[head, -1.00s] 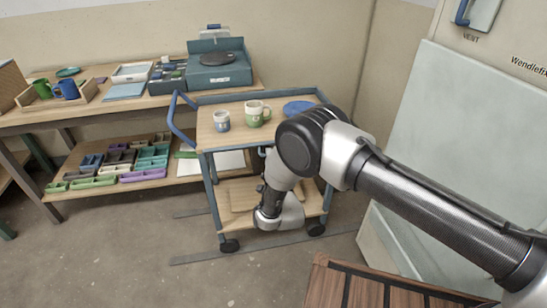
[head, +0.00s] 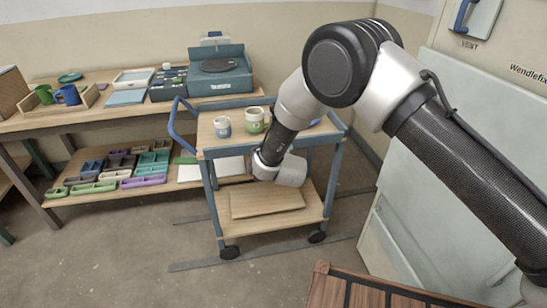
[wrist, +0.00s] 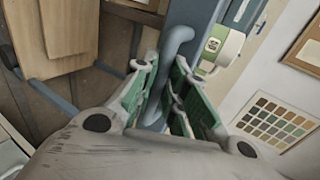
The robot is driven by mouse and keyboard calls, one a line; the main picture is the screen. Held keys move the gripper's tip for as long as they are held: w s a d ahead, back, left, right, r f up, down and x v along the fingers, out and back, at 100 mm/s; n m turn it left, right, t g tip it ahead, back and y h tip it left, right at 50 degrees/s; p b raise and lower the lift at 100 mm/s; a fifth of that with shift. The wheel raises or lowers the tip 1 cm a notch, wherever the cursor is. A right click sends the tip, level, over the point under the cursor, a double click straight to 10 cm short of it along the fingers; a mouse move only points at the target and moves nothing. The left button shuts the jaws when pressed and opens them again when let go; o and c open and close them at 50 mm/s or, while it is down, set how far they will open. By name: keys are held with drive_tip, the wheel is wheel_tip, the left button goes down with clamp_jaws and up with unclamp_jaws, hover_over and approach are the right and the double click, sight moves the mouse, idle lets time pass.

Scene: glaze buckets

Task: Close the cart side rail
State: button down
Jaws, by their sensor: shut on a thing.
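The cart (head: 262,216) stands against the bench, with blue-grey posts, wooden shelves and a blue bent push handle (head: 180,120) at its left. A blue-grey rail (head: 225,152) runs along the near side of its top shelf; my wrist covers its middle in the head view. In the wrist view the blue-grey rail bar (wrist: 195,14) carries a curved blue handle (wrist: 176,42). My gripper (wrist: 163,75) has its green-padded fingers either side of this handle and is shut on it. In the head view the fingers are hidden by my wrist.
A green-and-white mug (head: 254,121) and a small pale cup (head: 222,127) stand on the cart top; a blue plate (head: 314,122) is mostly hidden. A slatted wooden top (head: 350,290) is near front, a pale cabinet (head: 460,150) at right. Floor left of the cart is clear.

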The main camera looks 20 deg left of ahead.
drive_tip(key=shift+w+a+r+g+h, duration=0.25)
drive_tip(key=shift+g+h, duration=0.25)
drive_tip(key=shift+g, duration=0.3)
drive_tip(key=c, duration=1.5)
unclamp_jaws()
drive_tip(key=shift+o, duration=0.2)
drive_tip(key=shift+r, duration=0.1)
drive_tip(key=v, duration=1.2)
drive_tip(key=shift+w, duration=0.1)
